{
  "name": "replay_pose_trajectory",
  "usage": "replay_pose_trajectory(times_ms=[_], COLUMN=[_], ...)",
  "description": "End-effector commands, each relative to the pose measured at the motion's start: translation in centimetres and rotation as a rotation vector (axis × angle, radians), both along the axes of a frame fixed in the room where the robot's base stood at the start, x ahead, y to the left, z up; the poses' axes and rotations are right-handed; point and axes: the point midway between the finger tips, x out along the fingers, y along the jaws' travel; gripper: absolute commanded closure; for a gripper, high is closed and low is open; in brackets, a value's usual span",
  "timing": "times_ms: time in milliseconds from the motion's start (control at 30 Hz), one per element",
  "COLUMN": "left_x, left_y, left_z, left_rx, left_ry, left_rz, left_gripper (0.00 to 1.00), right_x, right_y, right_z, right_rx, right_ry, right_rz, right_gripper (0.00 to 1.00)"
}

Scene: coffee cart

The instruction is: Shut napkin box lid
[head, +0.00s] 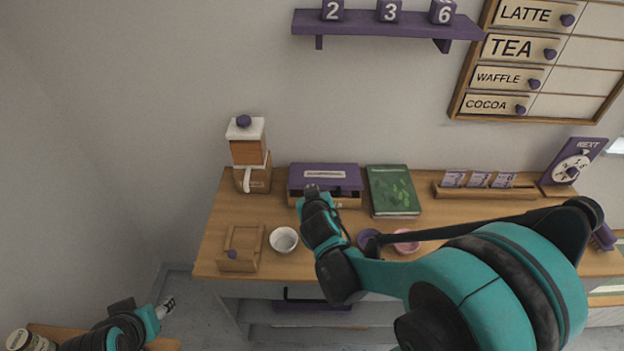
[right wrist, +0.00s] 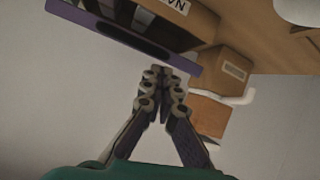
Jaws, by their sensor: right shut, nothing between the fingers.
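The napkin box stands near the back of the wooden counter; its purple lid (head: 325,172) lies over a wooden body (head: 350,201). A dark gap shows between lid and body at the front, so the lid looks partly raised. In the right wrist view the purple lid (right wrist: 105,32) is at the top left, with the labelled wooden body (right wrist: 175,15) beyond it. My right gripper (head: 311,187) is shut and empty at the front of the box; its fingertips (right wrist: 161,72) are close to the lid's edge, contact unclear. My left gripper (head: 168,306) hangs low, off the counter.
A wooden dispenser (head: 249,152) stands left of the box, and a green book (head: 393,190) lies right of it. A white bowl (head: 284,239), a wooden holder (head: 241,248) and a pink dish (head: 407,243) are nearer the front. A purple shelf (head: 415,26) hangs above.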

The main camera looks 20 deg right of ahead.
Motion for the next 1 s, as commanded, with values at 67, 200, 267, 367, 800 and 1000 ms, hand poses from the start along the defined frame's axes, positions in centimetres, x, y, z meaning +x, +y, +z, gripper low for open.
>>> replay_pose_trajectory(times_ms=[67, 200, 267, 367, 800, 1000], left_x=[0.0, 0.0, 0.0, 0.0, 0.0, 0.0], left_y=[0.0, 0.0, 0.0, 0.0, 0.0, 0.0], left_z=[-1.9, -3.9, -4.6, -5.6, -7.5, -7.4], left_rx=[0.000, 0.000, 0.000, 0.000, 0.000, 0.000], left_ry=[0.000, 0.000, 0.000, 0.000, 0.000, 0.000], left_rz=[0.000, 0.000, 0.000, 0.000, 0.000, 0.000], left_gripper=[0.51, 0.51, 0.51, 0.51, 0.51, 0.51], right_x=[-0.6, -1.2, -1.4, -1.5, -1.7, -1.7], right_y=[0.3, 0.6, 0.7, 0.8, 0.7, 0.8], right_z=[-2.1, -4.4, -5.2, -6.4, -8.7, -8.6], right_rx=[0.001, -0.001, 0.000, 0.001, 0.001, 0.000], right_ry=[0.000, -0.001, -0.001, 0.000, 0.003, 0.002], right_rz=[0.001, 0.001, 0.001, 0.000, -0.004, -0.003], right_gripper=[1.00, 1.00, 1.00, 1.00, 1.00, 1.00])
